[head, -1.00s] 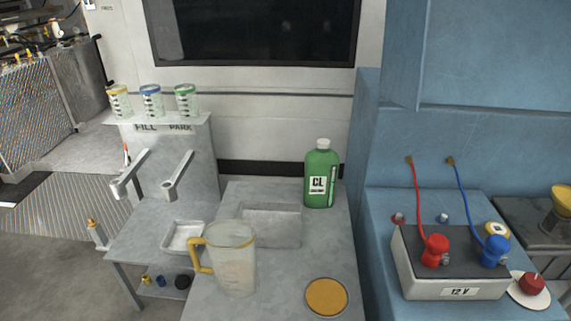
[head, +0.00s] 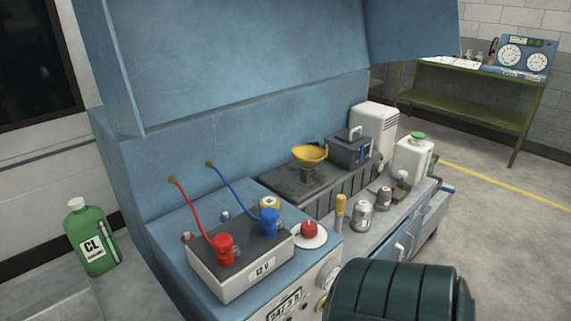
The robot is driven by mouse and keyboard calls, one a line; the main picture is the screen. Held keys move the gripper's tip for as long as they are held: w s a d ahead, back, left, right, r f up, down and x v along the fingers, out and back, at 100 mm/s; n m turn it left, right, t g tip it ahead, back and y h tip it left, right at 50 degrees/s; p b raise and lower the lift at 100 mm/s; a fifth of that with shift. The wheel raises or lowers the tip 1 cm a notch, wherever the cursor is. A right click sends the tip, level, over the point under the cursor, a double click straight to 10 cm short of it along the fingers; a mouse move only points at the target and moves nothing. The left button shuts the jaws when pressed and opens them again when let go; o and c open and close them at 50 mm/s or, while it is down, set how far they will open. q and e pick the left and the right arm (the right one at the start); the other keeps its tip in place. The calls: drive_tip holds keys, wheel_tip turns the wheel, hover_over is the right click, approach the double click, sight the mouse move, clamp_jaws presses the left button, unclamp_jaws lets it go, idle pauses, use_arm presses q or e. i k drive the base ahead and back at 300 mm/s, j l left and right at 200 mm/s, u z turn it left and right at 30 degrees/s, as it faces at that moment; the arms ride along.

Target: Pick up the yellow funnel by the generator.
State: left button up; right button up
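The yellow funnel (head: 310,154) stands upright, wide mouth up, on a dark flat top beyond the battery box in the head view. Its lower part looks dark against that surface. The blue machine (head: 240,90) that appears to be the generator rises behind and left of it, with a panel over the bench. Neither of my grippers shows in the head view, so nothing of their state can be seen.
A 12 V battery (head: 235,268) with red and blue clamps sits left of the funnel. A dark box (head: 350,150), a white jug (head: 412,158) and small metal canisters (head: 362,214) stand near it. A dark green ribbed cylinder (head: 395,292) fills the lower front. Open floor lies right.

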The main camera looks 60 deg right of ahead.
sight(308, 155)
drive_tip(key=l+z, duration=0.15)
drive_tip(key=z, duration=1.95)
drive_tip(key=i+l+u, duration=0.15)
drive_tip(key=l, duration=0.25)
drive_tip(key=i+l+u, duration=0.1)
drive_tip(key=i+l, duration=0.2)
drive_tip(key=l, duration=0.15)
drive_tip(key=i+l+u, duration=0.15)
drive_tip(key=l, duration=0.35)
drive_tip(key=i+l+u, duration=0.1)
drive_tip(key=i+l, duration=0.15)
drive_tip(key=l, duration=0.2)
drive_tip(key=i+l+u, duration=0.15)
drive_tip(key=l, duration=0.35)
drive_tip(key=i+l+u, duration=0.1)
drive_tip(key=l, duration=0.45)
drive_tip(key=i+l+u, duration=0.15)
drive_tip(key=l, duration=0.35)
drive_tip(key=i+l+u, duration=0.1)
drive_tip(key=l, duration=0.45)
